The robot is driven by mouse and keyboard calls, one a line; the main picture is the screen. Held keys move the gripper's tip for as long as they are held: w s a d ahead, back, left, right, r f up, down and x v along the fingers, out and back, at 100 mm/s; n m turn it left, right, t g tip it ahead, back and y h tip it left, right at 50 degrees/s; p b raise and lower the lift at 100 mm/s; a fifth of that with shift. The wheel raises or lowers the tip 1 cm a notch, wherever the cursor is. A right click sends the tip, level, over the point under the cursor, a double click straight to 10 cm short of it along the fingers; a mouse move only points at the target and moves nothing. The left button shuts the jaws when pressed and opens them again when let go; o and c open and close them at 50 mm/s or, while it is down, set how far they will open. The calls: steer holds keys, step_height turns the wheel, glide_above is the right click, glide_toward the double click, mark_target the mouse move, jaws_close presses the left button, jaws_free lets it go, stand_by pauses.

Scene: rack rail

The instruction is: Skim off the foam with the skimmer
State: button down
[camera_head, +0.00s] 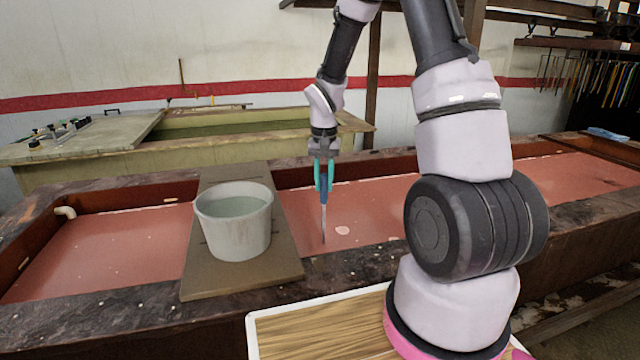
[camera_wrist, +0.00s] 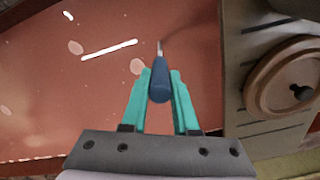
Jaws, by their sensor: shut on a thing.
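The skimmer has a blue handle (camera_head: 323,187) and a thin metal shaft (camera_head: 324,222) that points down to the red liquid. Its lower end is hard to make out, so I cannot tell whether it touches the liquid. My gripper (camera_head: 323,175), with teal fingers, is shut on the handle, which also shows in the wrist view (camera_wrist: 159,85). The long vat (camera_head: 110,320) holds the red liquid (camera_head: 120,245). Pale foam patches (camera_head: 342,230) float just right of the shaft; more patches (camera_wrist: 75,47) show in the wrist view. A pale bucket (camera_head: 235,228) with greyish-green liquid stands left of my gripper.
The bucket stands on a board (camera_head: 240,284) laid across the vat. A second vat (camera_head: 240,145) stands behind.

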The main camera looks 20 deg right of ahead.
steer(key=w+d, duration=0.4)
steer(key=d, duration=0.1)
steer(key=shift+w+d, duration=0.2)
steer(key=shift+d, duration=0.05)
steer(key=s+d, duration=1)
steer(key=d, duration=0.4)
stand_by(0.9)
step_height(320, 180, up, 14)
steer(key=shift+r, duration=0.15)
stand_by(1.2)
stand_by(3.1)
